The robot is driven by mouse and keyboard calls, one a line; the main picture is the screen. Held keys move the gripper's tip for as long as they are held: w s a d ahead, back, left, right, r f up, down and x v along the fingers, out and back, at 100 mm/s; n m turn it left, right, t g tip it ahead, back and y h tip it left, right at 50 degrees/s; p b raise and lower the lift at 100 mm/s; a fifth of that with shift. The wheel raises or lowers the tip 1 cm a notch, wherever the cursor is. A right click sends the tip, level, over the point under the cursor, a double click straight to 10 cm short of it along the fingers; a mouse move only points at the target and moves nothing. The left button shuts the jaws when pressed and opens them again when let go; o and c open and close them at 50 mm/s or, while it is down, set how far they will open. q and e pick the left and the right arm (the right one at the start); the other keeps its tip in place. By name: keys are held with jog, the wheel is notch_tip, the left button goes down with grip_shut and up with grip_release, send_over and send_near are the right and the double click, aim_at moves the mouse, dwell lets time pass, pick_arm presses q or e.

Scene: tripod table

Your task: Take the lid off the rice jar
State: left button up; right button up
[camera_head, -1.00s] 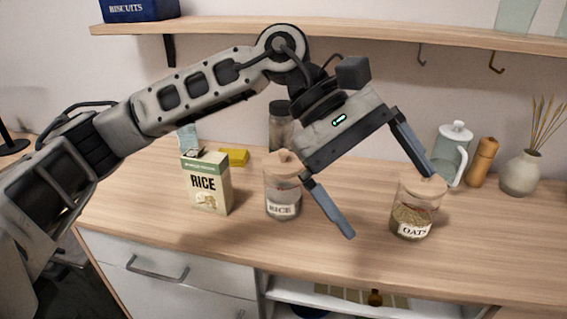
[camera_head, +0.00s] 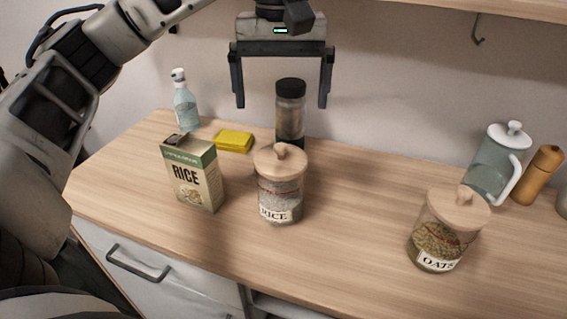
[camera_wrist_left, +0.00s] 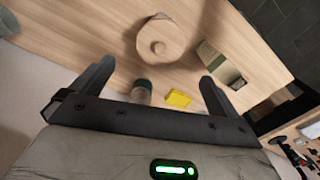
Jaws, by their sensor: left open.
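The rice jar (camera_head: 281,194) is a clear glass jar with a "RICE" label, standing upright on the counter. Its round wooden lid (camera_head: 279,160) with a knob sits on top. The lid also shows from above in the left wrist view (camera_wrist_left: 160,41), beyond the fingertips. My left gripper (camera_head: 282,104) is open and empty, fingers pointing down. It hangs above and behind the rice jar, in front of the wall, apart from the lid. In the left wrist view its two fingers (camera_wrist_left: 152,74) are spread wide. My right gripper is not in view.
A rice box (camera_head: 194,176) stands left of the jar. Behind are a dark-lidded jar (camera_head: 290,112), a yellow sponge-like block (camera_head: 233,141) and a bottle (camera_head: 185,102). The oats jar (camera_head: 446,230), a white-lidded pitcher (camera_head: 493,165) and a wooden mill (camera_head: 538,175) stand right. Counter between the jars is clear.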

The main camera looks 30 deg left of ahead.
pick_arm(q)
send_over(281, 146)
notch_tip(281, 146, down, 5)
jog(key=shift+w+r, duration=0.15)
jog(key=shift+r, duration=0.05)
jog(key=shift+f, duration=2.9)
jog(key=c, duration=0.9)
